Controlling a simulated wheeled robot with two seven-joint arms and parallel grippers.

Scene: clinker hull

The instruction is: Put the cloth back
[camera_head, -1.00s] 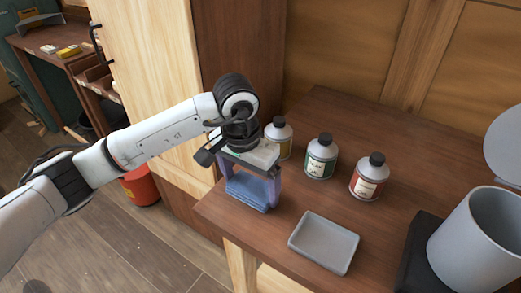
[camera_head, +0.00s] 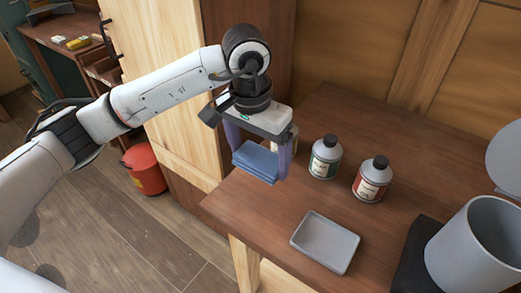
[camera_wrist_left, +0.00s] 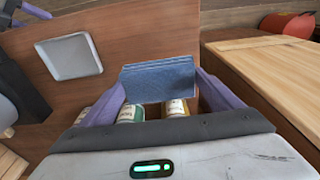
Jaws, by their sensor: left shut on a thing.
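The cloth (camera_head: 256,161) is a folded blue piece. My left gripper (camera_head: 257,158) is shut on it, one purple finger at each side, and holds it in the air near the table's left edge. In the left wrist view the cloth (camera_wrist_left: 158,80) spans between the two fingers. My right gripper is not in view.
On the brown table (camera_head: 270,213) stand a green-label bottle (camera_head: 324,158) and a red-label bottle (camera_head: 372,180). A third bottle is mostly hidden behind my left gripper. A grey tray (camera_head: 325,242) lies empty in front. A grey pot (camera_head: 478,250) stands at right. A red bin (camera_head: 146,169) is on the floor.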

